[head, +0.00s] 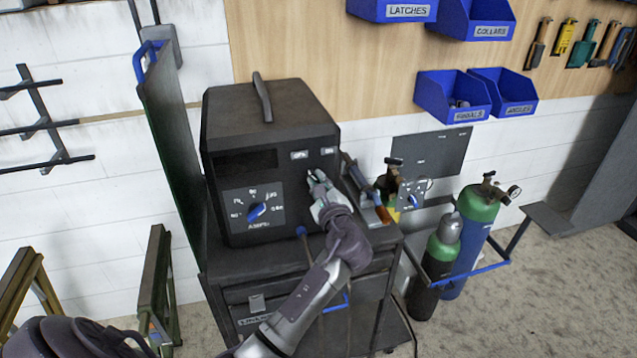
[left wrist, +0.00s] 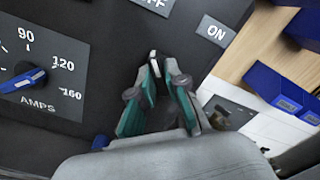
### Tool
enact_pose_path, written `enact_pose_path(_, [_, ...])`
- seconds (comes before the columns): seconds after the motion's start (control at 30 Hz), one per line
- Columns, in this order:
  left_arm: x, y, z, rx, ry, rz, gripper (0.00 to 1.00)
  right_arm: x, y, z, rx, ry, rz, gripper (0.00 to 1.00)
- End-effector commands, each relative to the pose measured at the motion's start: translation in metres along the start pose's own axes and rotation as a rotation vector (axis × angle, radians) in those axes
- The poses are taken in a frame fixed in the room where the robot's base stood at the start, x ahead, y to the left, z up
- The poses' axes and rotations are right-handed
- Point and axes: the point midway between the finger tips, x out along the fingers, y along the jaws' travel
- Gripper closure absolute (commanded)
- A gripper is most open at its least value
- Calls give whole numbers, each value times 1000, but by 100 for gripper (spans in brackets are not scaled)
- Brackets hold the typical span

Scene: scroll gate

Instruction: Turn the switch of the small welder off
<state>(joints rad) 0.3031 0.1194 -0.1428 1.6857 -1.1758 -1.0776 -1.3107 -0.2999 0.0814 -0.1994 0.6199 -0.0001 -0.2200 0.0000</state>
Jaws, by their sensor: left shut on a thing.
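The small welder (head: 268,130) is a dark box with a top handle, standing on a cart. Its front has an OFF label (head: 299,155) and an ON label (head: 328,151); the ON label also shows in the left wrist view (left wrist: 216,31). My left gripper (head: 315,178) is at the welder's front, just below these labels. In the left wrist view its fingers (left wrist: 158,75) are closed on the small pale switch lever (left wrist: 153,57). The fingers hide most of the switch, so I cannot tell which way it points. My right gripper is not in view.
The blue AMPS knob (head: 257,211) is left of my gripper, also in the left wrist view (left wrist: 23,79). A torch rack (head: 372,212) is right of the welder. Gas cylinders (head: 470,235) stand further right. A dark green panel (head: 172,150) stands left.

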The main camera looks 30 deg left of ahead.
Motion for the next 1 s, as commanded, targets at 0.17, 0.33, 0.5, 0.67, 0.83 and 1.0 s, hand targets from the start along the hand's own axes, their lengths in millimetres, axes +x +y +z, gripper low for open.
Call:
enact_pose_path(0.17, [0, 0, -1, -2, 2, 1, 73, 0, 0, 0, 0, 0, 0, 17])
enact_pose_path(0.33, [0, 0, -1, -1, 2, 1, 61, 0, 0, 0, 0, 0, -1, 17])
enact_pose_path(0.5, [0, 0, 0, 0, 1, 0, 61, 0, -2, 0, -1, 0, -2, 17])
enact_pose_path(0.67, [-11, 0, -1, 0, 2, -1, 61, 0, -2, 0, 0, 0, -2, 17])
enact_pose_path(0.83, [-43, 1, -2, 0, 5, 0, 61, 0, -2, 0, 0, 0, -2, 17])
enact_pose_path(1.0, [-80, 1, -1, -2, 5, 2, 61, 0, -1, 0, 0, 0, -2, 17])
